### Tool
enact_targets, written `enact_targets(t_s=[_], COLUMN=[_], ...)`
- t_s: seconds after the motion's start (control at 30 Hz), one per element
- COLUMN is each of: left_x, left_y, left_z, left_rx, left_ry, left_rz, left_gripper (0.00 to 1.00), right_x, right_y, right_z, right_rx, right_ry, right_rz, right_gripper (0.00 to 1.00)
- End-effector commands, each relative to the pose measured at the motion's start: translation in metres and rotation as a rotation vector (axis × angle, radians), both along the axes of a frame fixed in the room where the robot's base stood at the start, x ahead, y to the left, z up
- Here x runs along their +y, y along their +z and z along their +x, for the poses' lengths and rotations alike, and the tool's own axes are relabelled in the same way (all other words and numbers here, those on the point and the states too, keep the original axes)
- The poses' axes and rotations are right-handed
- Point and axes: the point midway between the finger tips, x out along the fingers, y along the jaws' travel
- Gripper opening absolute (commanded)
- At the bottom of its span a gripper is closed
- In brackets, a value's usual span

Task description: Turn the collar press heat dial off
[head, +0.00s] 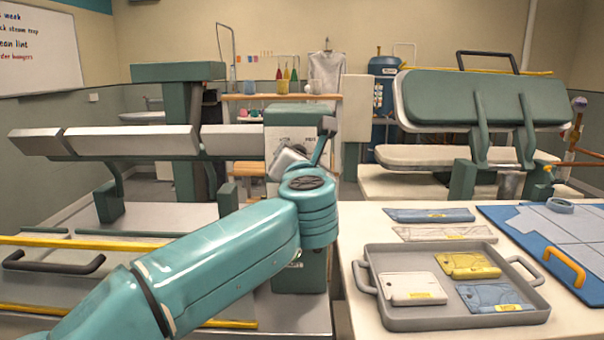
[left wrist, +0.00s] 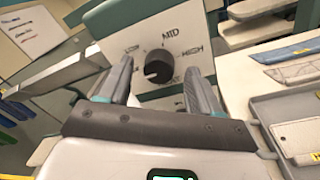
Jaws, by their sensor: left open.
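The collar press heat dial (left wrist: 158,66) is a round black knob on a pale panel (left wrist: 125,35) in the left wrist view. MID is printed above it and HIGH to its right; the lettering at left and below is partly hidden or too small to read. A light mark shows near the knob's lower left edge. My left gripper (left wrist: 160,72) is open, its fingers on either side of the dial in the picture; I cannot tell whether they touch it. In the head view my left arm (head: 220,250) reaches to the press panel (head: 283,136) and hides the dial.
A grey tray (head: 385,324) with folded garments is on the white table (head: 355,235) at right, with a blue board (head: 540,240) beside it. A long press (head: 130,142) stands at left, and another large press (head: 485,98) stands at back right.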

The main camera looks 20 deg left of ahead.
Motion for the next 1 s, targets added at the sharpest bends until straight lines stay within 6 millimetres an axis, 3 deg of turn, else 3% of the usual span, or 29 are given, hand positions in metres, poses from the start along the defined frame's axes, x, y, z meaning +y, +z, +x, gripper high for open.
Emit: enact_targets(t_s=[0.4, 0.53, 0.73, 1.0], left_x=[-0.037, -0.046, -0.053, -0.053], left_y=[-0.001, -0.001, 0.0, 0.0], left_z=[-0.099, -0.123, -0.142, -0.144], left_rx=[-0.003, -0.003, -0.001, -0.001], left_ry=[-0.007, -0.005, -0.003, -0.001], left_rz=[-0.001, 0.0, -0.001, -0.001], left_gripper=[0.64, 0.64, 0.64, 0.64], right_x=[0.0, 0.0, 0.0, 0.0], right_y=[-0.023, -0.025, -0.026, -0.026], right_z=[0.0, 0.0, 0.0, 0.0], right_rx=[0.0, 0.0, 0.0, 0.0], right_ry=[0.0, 0.0, 0.0, 0.0], right_rz=[0.0, 0.0, 0.0, 0.0], right_gripper=[0.43, 0.43, 0.43, 0.43])
